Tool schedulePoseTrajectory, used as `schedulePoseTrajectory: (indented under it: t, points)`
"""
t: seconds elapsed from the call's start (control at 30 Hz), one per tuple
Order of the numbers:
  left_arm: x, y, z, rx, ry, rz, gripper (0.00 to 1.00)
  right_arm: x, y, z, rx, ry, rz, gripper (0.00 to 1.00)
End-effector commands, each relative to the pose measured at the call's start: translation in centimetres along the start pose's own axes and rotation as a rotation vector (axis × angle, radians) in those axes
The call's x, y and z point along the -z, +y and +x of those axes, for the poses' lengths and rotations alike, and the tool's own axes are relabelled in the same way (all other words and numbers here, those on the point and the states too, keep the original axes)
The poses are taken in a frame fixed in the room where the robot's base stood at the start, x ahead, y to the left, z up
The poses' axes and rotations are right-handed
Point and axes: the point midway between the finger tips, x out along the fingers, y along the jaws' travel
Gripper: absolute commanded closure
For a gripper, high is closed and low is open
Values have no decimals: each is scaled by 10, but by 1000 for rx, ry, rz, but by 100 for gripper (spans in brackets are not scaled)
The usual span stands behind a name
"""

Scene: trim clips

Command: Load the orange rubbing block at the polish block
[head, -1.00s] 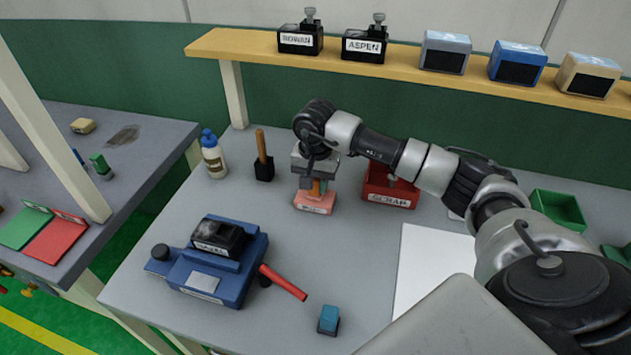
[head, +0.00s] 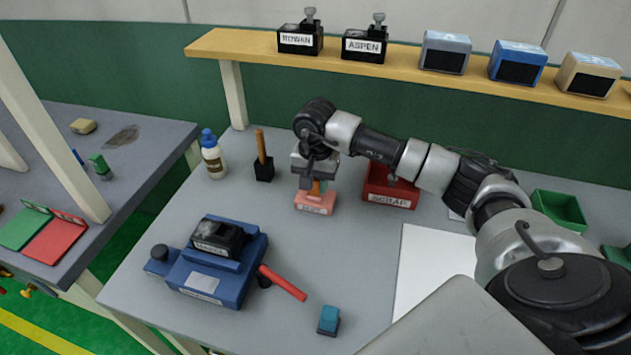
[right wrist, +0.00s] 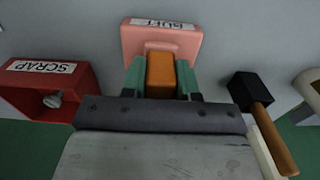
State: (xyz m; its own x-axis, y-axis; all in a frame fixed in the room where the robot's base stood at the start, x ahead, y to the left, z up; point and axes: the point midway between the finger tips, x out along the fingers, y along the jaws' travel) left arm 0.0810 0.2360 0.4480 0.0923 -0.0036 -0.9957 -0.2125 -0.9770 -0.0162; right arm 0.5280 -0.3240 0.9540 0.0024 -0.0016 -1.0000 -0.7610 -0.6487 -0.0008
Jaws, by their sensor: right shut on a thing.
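The orange rubbing block (right wrist: 161,75) is between the teal fingers of my right gripper (right wrist: 161,80) in the right wrist view. My right gripper (head: 316,184) is shut on it, pointing down. A pink block (head: 315,203) with a white label stands on the grey bench right under the gripper. It also shows in the right wrist view (right wrist: 161,40), where its label seems to read BUFF, upside down. The orange block is at the pink block's top; I cannot tell whether it is seated or just above. My left gripper is not in view.
A red SCRAP bin (head: 388,190) stands just right of the pink block. A blue fixture (head: 228,272) with a red lever, and a small blue block (head: 328,318), are nearer the front.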

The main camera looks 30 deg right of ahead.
Motion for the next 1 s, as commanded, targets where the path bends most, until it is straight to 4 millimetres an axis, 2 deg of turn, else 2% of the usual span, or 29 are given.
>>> schedulePoseTrajectory:
  t: [0.17,1.0]
  points:
    - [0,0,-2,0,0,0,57,-1,0,-2,-4,-3,-1,94]
    - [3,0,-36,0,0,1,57,0,0,-69,-1,0,-1,94]
